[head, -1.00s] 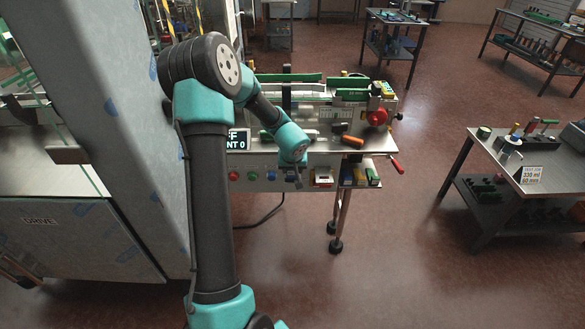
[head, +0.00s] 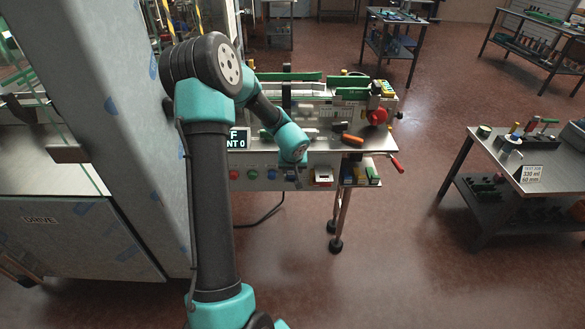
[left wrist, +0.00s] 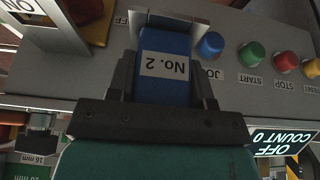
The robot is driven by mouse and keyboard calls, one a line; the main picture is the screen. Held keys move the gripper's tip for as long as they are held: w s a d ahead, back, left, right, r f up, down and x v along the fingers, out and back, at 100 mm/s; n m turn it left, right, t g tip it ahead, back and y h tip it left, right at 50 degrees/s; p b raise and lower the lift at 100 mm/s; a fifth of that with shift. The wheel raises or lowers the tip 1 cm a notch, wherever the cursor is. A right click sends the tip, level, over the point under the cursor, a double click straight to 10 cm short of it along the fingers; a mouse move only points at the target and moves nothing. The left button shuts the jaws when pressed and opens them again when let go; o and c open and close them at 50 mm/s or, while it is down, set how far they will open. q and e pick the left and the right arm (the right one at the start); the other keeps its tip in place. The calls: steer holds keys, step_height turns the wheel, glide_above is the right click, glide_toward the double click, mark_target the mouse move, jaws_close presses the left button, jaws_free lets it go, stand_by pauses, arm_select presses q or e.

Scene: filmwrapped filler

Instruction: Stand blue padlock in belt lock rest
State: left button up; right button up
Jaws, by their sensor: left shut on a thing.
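The blue padlock (left wrist: 165,85), labelled "No. 2", is between the two fingers of my left gripper (left wrist: 166,72) in the left wrist view. The gripper is shut on it. A grey metal bracket (left wrist: 205,32), which looks like the belt lock rest, is at the padlock's far end on the machine's front panel. I cannot tell whether the padlock is seated in it or just against it. In the head view my left gripper (head: 298,181) is at the front panel, and the padlock cannot be made out. My right gripper is not in view.
Beside the bracket are a blue JOG button (left wrist: 211,45), a green START button (left wrist: 252,54) and a red STOP button (left wrist: 286,62). An OFF / COUNT 0 display (left wrist: 283,142) is near. An orange cylinder (head: 352,139) lies on the machine's top.

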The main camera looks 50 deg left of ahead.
arm_select(q)
steer(key=o, duration=1.1)
steer(key=shift+o, duration=0.2)
steer(key=v, duration=1.7)
steer(key=shift+r, duration=0.2)
steer(key=s+d+f+m, duration=0.15)
steer(key=d+f, duration=0.35)
steer(key=f, duration=0.6)
steer(key=d+f+m, duration=0.2)
steer(key=d+f, duration=0.3)
steer(key=f, duration=0.7)
steer(key=s+d+f+m+g+h, duration=0.1)
steer(key=s+d+f+m+h, duration=0.1)
steer(key=d+f, duration=0.4)
steer(key=s+d+f+m+g+h, duration=0.1)
steer(key=s+d+f+h, duration=0.4)
steer(key=d, duration=0.7)
step_height(320, 180, down, 2)
steer(key=shift+s+d+f+m, duration=0.1)
steer(key=shift+s+d+m, duration=0.3)
steer(key=shift+m, duration=0.25)
